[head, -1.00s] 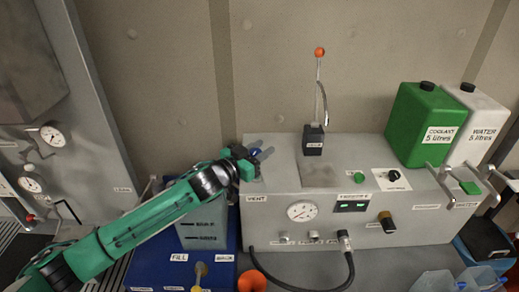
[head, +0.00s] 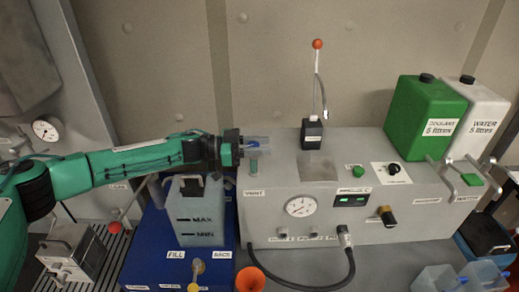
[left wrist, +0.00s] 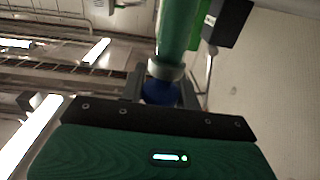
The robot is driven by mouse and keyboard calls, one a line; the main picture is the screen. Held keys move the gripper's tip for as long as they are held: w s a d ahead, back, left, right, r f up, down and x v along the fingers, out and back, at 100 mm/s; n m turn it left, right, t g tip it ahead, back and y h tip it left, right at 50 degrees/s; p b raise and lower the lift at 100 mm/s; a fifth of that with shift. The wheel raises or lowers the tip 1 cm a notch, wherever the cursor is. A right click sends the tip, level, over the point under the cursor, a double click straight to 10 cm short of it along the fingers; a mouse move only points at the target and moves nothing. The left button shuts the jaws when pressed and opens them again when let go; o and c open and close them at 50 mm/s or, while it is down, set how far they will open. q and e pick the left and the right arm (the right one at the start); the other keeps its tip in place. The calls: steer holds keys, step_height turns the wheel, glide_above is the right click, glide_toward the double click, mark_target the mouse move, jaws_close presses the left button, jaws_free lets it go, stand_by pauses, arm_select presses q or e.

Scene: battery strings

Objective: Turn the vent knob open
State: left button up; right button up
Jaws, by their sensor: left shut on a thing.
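The vent knob is a small blue piece (left wrist: 160,92) on top of a short green post (head: 253,168), above the VENT label (head: 254,194) at the left end of the grey machine (head: 275,225). My left gripper (head: 256,144) comes in level from the left and is shut on the blue knob, whose sides its fingers mostly hide in the head view. In the left wrist view, the knob sits between the fingertips (left wrist: 160,85), with a pale collar (left wrist: 166,70) and the green post (left wrist: 178,30) beyond it. The knob's exact turn angle cannot be told. My right gripper is not in view.
A grey MAX/MIN tank (head: 197,220) on a blue base stands close below my left forearm. A gauge (head: 300,206), a black block with an orange-tipped rod (head: 312,133), and green coolant (head: 425,115) and white water (head: 485,120) jugs stand to the right.

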arm_select(q)
steer(key=m+g+b, duration=0.2)
steer(key=g, duration=0.1)
steer(key=m+g+b, duration=0.1)
steer(key=g+b, duration=0.1)
steer(key=shift+s+f, duration=0.2)
steer(key=shift+f, duration=0.05)
steer(key=shift+s+r+m+g+y+b, duration=0.15)
steer(key=shift+m+g+y+b, duration=0.2)
steer(key=shift+m+g+b, duration=0.3)
steer(key=shift+s+r+m+g+y+b, duration=0.1)
steer(key=shift+m+g+y+b, duration=0.3)
steer(key=shift+g+b, duration=0.4)
steer(key=shift+a, duration=0.1)
steer(key=o, duration=0.9)
steer(key=shift+w+a, duration=0.2)
steer(key=shift+a, duration=0.05)
steer(key=shift+b+v, duration=3.1)
steer(key=shift+v, duration=3.5)
